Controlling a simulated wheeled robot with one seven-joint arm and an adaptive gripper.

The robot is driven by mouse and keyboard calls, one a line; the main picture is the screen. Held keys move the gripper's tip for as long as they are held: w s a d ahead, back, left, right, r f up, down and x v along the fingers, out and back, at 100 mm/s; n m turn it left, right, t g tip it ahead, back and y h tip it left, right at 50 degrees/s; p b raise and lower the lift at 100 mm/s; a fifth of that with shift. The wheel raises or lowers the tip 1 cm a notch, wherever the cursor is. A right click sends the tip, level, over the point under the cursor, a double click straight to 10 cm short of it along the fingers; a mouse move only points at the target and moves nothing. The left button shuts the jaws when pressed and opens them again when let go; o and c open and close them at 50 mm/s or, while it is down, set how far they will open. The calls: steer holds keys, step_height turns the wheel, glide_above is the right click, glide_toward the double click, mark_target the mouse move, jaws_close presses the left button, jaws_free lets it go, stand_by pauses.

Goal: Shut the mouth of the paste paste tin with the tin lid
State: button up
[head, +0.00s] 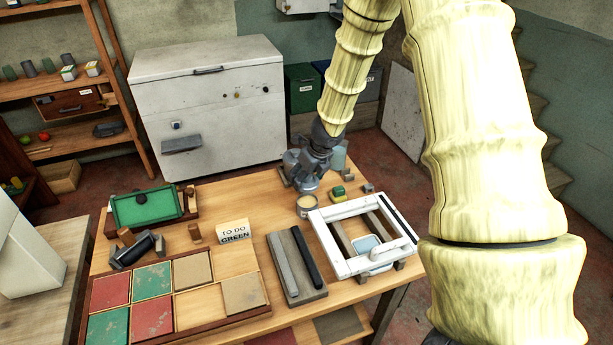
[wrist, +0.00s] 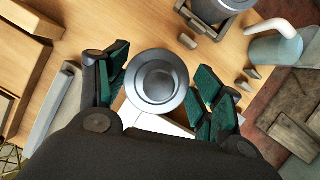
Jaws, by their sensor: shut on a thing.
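My gripper (wrist: 160,92) is shut on the tin lid (wrist: 157,80), a round grey metal disc with ringed steps, held between the green-padded fingers. In the head view my gripper (head: 302,180) is over the back right part of the table, and the lid cannot be told apart there. The paste tin (head: 307,206), a short round grey tin with a tan top, stands on the table just in front of and below my gripper. In the wrist view I cannot make out the tin; the lid and fingers may hide it.
A white frame (head: 327,241) stands right of the tin, and a stone block (head: 305,292) lies in front. A blue-grey jug (wrist: 274,50) is close by near the table edge. A green and yellow item (head: 338,193) and small blocks lie to the right.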

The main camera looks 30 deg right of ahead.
mark_target(305, 198)
steer(key=shift+s+d, duration=0.1)
steer(key=shift+f+b, duration=0.2)
steer(key=shift+b, duration=0.15)
steer(key=shift+f+b, duration=2.5)
steer(key=shift+f, duration=0.1)
steer(key=shift+f+b, duration=1.05)
steer(key=o, duration=1.2)
steer(key=shift+c, duration=0.2)
steer(key=shift+o, duration=0.2)
steer(key=shift+s+r, duration=0.1)
steer(key=shift+r, duration=0.15)
